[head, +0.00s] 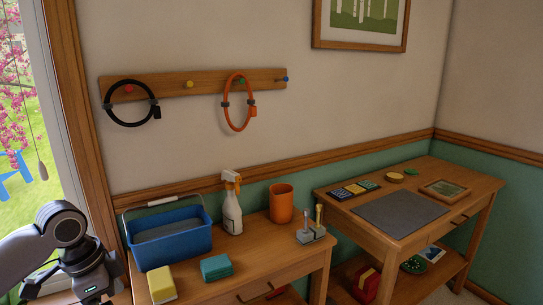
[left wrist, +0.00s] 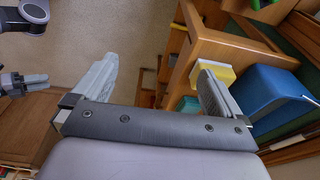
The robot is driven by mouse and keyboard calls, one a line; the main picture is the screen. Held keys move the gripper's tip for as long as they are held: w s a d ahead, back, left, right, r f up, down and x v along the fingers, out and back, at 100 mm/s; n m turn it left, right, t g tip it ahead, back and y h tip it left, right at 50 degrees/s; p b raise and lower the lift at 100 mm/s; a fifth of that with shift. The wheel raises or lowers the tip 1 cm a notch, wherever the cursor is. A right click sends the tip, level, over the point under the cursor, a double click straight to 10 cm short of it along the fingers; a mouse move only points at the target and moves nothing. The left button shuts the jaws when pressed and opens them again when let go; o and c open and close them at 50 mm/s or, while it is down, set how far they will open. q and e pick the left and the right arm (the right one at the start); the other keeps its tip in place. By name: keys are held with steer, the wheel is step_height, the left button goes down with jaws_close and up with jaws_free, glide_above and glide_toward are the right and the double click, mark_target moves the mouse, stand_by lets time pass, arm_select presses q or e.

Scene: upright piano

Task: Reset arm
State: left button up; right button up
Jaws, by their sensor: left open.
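My left arm (head: 70,245) comes in at the lower left of the head view, in front of the window and left of the blue bucket. My left gripper (left wrist: 155,68) is open in the left wrist view, with its two fingers wide apart and nothing between them. It is beside the wooden table that holds the blue bucket. Parts of my other arm (left wrist: 25,15) show at the upper left of the left wrist view. My right gripper (left wrist: 24,83) shows at that view's left edge; its jaw opening is unclear. My right arm is not in the head view.
The near table (head: 285,262) holds a blue bucket (head: 168,245), yellow sponge (head: 161,284), teal sponge (head: 216,267), spray bottle (head: 232,210) and orange cup (head: 282,204). A second table (head: 450,185) stands right. Two looped straps, black (head: 108,102) and orange (head: 227,114), hang on pegs.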

arm_select(q)
steer(key=s+d+f+n+t+h+p, duration=0.3)
steer(key=d+f+n+t, duration=0.15)
steer(key=d+f, duration=0.85)
steer(key=s+a+f+n+t+y+p, duration=0.1)
steer(key=s+f+n+t, duration=0.1)
steer(key=s, duration=0.5)
steer(key=s+a+f+n+t+y+p, duration=0.1)
steer(key=s+a+f+n+t, duration=0.1)
steer(key=s, duration=0.5)
steer(key=shift+f+n+t+y, duration=0.3)
steer(key=shift+n+t, duration=0.05)
arm_select(e)
steer(key=r, duration=0.5)
steer(key=shift+w+d, duration=0.2)
steer(key=shift+w, duration=0.2)
